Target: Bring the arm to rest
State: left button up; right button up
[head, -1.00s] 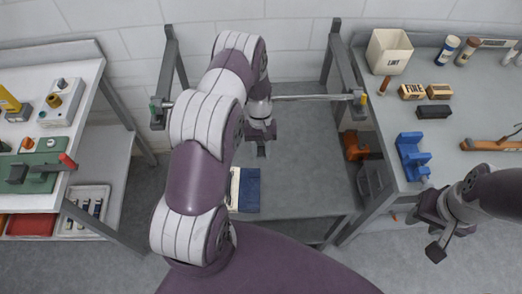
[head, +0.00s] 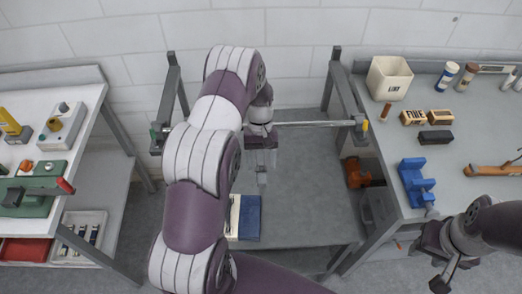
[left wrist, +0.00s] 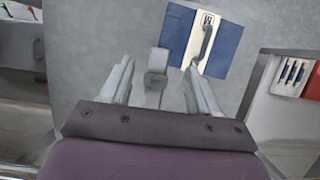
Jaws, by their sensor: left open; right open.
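My left gripper (head: 262,172) hangs over the grey surface between the two side tables, its fingers pointing down and apart with nothing between them. In the left wrist view its fingers (left wrist: 160,78) stand open, and a grey block-like part shows between their bases. My left arm fills the middle of the head view. My right gripper (head: 434,260) is at the lower right, in front of the right table, and looks empty. A blue and white item (head: 250,217) lies on the grey surface near my left gripper; the left wrist view shows a dark handle-like piece on it (left wrist: 232,52).
A metal bar (head: 310,124) spans the frame behind my left gripper. The right table holds a white bin (head: 389,78), labelled blocks (head: 427,117) and a blue fixture (head: 416,183). The left table holds a green device (head: 32,190). A tray (head: 82,235) sits below it.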

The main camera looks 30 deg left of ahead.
pick_arm(q)
jog(key=p+v, duration=0.5)
jog(key=v, duration=0.1)
jog(key=shift+s+d, duration=0.1)
jog(key=shift+s, duration=0.05)
jog(key=shift+r+p, duration=0.25)
jog(key=shift+p, duration=0.3)
jog(key=shift+w+f, duration=0.1)
jog(key=shift+w, duration=0.15)
jog(key=s+d+r+m+t+y+b, duration=0.1)
jog(key=s+d+r+m+t+b, duration=0.1)
jog(key=s, duration=0.5)
jog(key=s+d+r+m+t+y+b, duration=0.1)
jog(key=s+d+r+m+t+b, duration=0.2)
jog(key=s+d+b, duration=0.4)
jog(key=shift+s+r+m+b, duration=0.4)
jog(key=shift+s+r+m, duration=0.3)
jog(key=shift+s+r, duration=0.1)
jog(key=shift+s+d, duration=0.1)
